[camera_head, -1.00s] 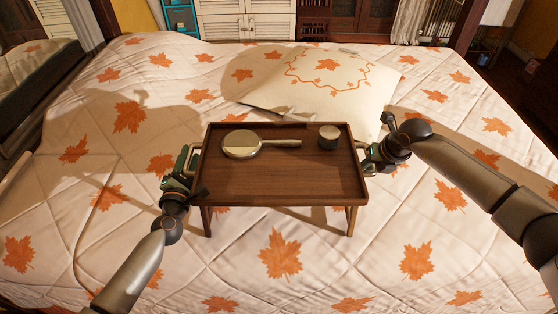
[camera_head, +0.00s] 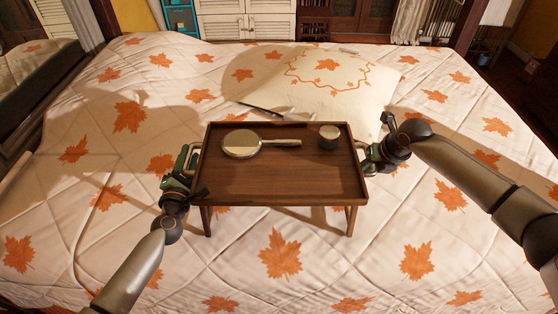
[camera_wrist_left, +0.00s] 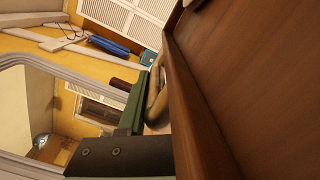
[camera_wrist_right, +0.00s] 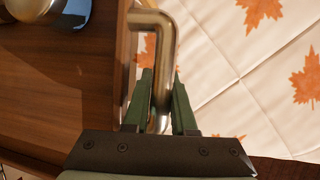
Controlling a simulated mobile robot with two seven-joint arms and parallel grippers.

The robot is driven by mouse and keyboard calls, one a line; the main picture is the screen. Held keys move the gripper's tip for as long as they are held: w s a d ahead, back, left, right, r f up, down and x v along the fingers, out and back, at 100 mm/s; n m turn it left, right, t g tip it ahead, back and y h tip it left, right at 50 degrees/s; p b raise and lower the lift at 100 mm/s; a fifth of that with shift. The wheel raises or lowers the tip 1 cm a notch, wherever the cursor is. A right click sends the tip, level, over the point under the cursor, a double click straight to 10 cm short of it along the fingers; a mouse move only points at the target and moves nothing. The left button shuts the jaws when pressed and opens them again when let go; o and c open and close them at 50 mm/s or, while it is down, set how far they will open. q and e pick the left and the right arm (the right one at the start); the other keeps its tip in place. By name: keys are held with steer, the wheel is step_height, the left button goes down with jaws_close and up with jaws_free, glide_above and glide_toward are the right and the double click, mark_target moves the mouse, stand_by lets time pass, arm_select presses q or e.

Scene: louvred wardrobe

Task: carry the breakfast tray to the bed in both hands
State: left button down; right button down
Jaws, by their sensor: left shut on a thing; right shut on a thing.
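The brown wooden breakfast tray (camera_head: 265,180) with short legs is over the bed (camera_head: 420,220); I cannot tell whether its legs touch the cover. A round hand mirror or pan-like thing (camera_head: 241,144) and a small round tin (camera_head: 329,132) lie on it. My left gripper (camera_head: 188,165) is shut on the metal handle at the tray's left side; the handle shows partly in the left wrist view (camera_wrist_left: 155,98). My right gripper (camera_head: 368,157) is at the right side, and in the right wrist view its fingers (camera_wrist_right: 161,95) close around the bent metal handle (camera_wrist_right: 155,20).
A white pillow (camera_head: 340,85) with an orange leaf pattern lies behind the tray, close to its far edge. A thin dark thing (camera_head: 260,108) shows by the pillow. The leaf-patterned cover is clear at the front and left. White louvred doors (camera_head: 245,20) stand beyond the bed.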

arm_select(q)
steer(key=shift+a+r, duration=0.15)
steer(key=shift+a, duration=0.05)
arm_select(e)
steer(key=shift+d, duration=0.1)
